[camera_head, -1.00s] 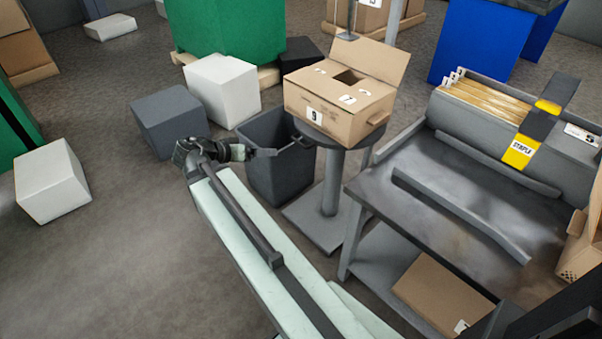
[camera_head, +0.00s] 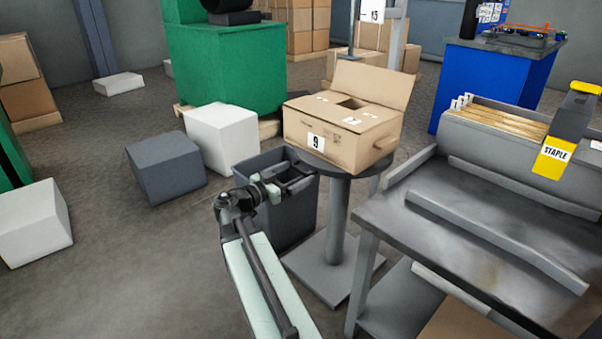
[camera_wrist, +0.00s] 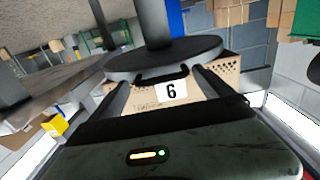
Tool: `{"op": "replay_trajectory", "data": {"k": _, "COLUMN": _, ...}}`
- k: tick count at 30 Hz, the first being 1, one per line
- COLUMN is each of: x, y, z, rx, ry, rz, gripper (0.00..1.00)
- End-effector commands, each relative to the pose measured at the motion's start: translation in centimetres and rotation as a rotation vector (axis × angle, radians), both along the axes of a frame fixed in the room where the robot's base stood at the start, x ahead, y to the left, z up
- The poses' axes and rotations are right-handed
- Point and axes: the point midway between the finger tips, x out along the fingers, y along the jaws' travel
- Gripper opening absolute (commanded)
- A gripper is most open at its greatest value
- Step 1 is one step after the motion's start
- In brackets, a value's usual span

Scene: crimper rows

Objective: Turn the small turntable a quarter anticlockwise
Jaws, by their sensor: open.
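The small turntable is a round dark disc (camera_head: 335,167) on a grey post with a flat foot. It also shows in the wrist view (camera_wrist: 165,58), where the picture is upside down. An open-flapped cardboard box labelled 9 (camera_head: 340,132) stands on it; its label reads like a 6 in the wrist view (camera_wrist: 215,84). My gripper (camera_head: 300,180) is open, just left of and below the disc. In the wrist view its fingers (camera_wrist: 162,80) point at the disc's rim, where a dark curved bar (camera_wrist: 160,73) shows between them. I cannot tell whether they touch it.
A dark bin (camera_head: 290,215) stands under my gripper, left of the post. A grey worktable (camera_head: 450,225) with raised rails and a STAPLE device (camera_head: 557,150) is close on the right. White and dark blocks (camera_head: 168,167) lie left. Floor at the lower left is clear.

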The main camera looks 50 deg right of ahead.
Motion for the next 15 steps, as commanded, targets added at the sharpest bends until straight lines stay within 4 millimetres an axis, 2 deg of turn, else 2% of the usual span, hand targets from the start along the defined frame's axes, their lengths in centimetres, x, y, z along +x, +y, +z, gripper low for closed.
{"op": "replay_trajectory", "data": {"k": 3, "x": -0.1, "y": -1.7, "z": 0.0, "rx": 0.000, "ry": 0.000, "rz": -0.001, "gripper": 0.91}}
{"op": "replay_trajectory", "data": {"k": 6, "x": -0.2, "y": -2.3, "z": 0.0, "rx": 0.001, "ry": 0.001, "rz": -0.001, "gripper": 0.91}}
{"op": "replay_trajectory", "data": {"k": 13, "x": -0.2, "y": -2.4, "z": 0.0, "rx": 0.001, "ry": 0.001, "rz": -0.001, "gripper": 0.91}}
{"op": "replay_trajectory", "data": {"k": 14, "x": -0.2, "y": -2.4, "z": 0.0, "rx": 0.001, "ry": 0.001, "rz": -0.001, "gripper": 0.88}}
{"op": "replay_trajectory", "data": {"k": 15, "x": -0.2, "y": -2.4, "z": 0.0, "rx": 0.001, "ry": 0.001, "rz": -0.001, "gripper": 0.77}}
